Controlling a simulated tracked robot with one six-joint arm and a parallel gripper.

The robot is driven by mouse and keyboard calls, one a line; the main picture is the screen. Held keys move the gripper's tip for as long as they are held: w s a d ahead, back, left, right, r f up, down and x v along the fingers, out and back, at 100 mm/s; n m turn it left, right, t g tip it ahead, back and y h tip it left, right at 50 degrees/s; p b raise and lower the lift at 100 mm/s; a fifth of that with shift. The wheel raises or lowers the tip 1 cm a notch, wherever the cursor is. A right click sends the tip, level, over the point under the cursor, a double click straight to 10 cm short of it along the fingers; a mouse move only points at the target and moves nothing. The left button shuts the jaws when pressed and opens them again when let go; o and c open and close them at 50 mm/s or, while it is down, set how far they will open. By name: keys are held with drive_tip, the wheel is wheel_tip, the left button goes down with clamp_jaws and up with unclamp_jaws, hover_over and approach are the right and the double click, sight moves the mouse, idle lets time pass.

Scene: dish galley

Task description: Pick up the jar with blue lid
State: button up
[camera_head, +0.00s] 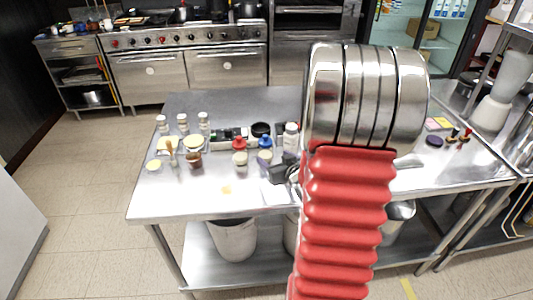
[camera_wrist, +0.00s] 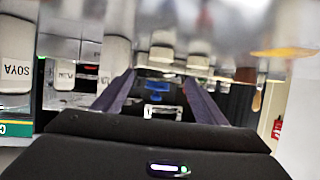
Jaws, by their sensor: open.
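The jar with the blue lid (camera_head: 264,157) stands upright on the steel table in the head view, among several small containers. My gripper (camera_head: 284,173) is a dark shape low over the table, just right of and nearer than the jar, partly hidden by my arm. In the wrist view my gripper (camera_wrist: 159,78) is open, with its two dark fingers apart. A blue patch (camera_wrist: 157,86) shows between the fingers; I cannot tell whether it is the jar's lid. I see nothing held.
A red-lidded bottle (camera_head: 240,158) stands left of the jar, and a white bottle (camera_head: 290,138) to its right. Shakers (camera_head: 183,123) and brown jars stand further left. A container marked SOYA (camera_wrist: 15,65) is at the left of the wrist view. The table's front left (camera_head: 180,200) is clear.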

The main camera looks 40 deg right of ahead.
sight(268, 154)
drive_tip(key=shift+x, duration=2.1)
drive_tip(key=shift+x, duration=2.65)
drive_tip(key=shift+r, duration=0.1)
drive_tip(key=shift+c, duration=0.2)
drive_tip(key=c, duration=1.3)
drive_tip(key=shift+r, duration=0.1)
drive_tip(key=shift+r, duration=4.95)
